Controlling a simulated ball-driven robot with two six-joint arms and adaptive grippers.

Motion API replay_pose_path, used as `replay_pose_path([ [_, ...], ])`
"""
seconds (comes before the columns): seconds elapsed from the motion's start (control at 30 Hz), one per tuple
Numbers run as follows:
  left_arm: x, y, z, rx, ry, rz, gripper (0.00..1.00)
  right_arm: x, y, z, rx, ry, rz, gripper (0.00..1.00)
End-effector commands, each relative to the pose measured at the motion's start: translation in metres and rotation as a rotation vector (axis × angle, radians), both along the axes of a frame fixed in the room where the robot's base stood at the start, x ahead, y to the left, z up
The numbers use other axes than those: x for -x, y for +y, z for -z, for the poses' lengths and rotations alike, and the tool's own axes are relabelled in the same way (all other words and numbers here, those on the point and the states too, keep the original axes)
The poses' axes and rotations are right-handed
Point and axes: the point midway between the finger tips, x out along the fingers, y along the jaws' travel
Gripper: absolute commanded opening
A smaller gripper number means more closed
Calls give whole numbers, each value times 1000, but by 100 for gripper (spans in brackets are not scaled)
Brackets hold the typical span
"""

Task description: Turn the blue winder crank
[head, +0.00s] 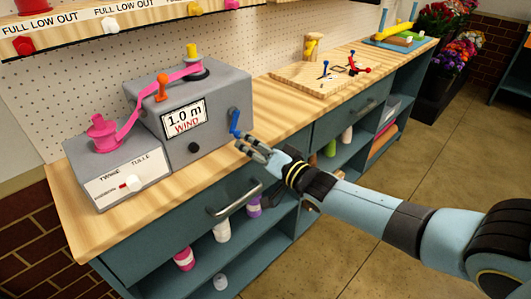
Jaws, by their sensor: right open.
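The blue winder crank (234,123) sticks out from the right side of the grey winder box (225,93). The box's front display (184,118) reads "1.0 m WIND". My right gripper (245,143) is open, with its fingers pointing left, close to the lower end of the crank. I cannot tell whether a finger touches the crank. My left gripper is not in view.
A pink ribbon (133,117) runs from a pink spool (103,132) over the winder. A wooden board (322,76) with small tools lies farther right on the bench (270,110). A drawer handle (234,198) juts out below the bench edge.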

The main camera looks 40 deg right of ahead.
Motion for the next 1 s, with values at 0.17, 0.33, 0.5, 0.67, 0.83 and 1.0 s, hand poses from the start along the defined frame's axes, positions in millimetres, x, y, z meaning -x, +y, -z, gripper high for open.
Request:
replay_pose_path([
  [0.17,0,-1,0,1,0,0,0,38,-2,0,1,1,-1,45],
  [0.33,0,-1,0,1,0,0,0,57,-3,0,0,-1,-2,45],
  [0.5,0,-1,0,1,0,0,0,62,-4,0,0,-1,-1,45],
  [0.67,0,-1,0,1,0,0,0,62,-4,0,0,-1,-1,45],
  [0.83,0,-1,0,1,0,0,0,62,-4,0,0,-1,-1,45],
  [1.0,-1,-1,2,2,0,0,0,62,-4,2,0,0,-1,45],
])
